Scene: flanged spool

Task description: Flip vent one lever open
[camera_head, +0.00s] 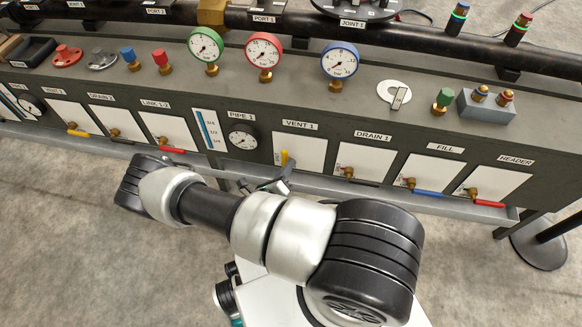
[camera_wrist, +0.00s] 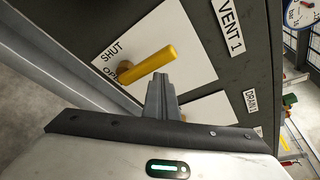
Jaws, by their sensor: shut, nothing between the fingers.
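The VENT 1 plate (camera_head: 303,148) is a white panel on the bench front. Its yellow lever (camera_head: 285,157) points upward, toward the VENT 1 label. In the wrist view the lever (camera_wrist: 150,64) reaches from a brass pivot (camera_wrist: 124,70) toward the label side. SHUT and a partly hidden OP... marking are printed beside the pivot. My gripper (camera_wrist: 160,82) is shut and empty, its tips close beside the lever. I cannot tell whether they touch it. In the head view my gripper (camera_head: 284,176) is just below the lever, partly hidden by my arm.
The DRAIN 1 plate (camera_head: 365,158) with its lever is right of VENT 1. A round dial (camera_head: 243,138) is to its left. A grey ledge (camera_head: 330,187) runs along the bench front below the plates. Gauges (camera_head: 338,62) stand on the bench top.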

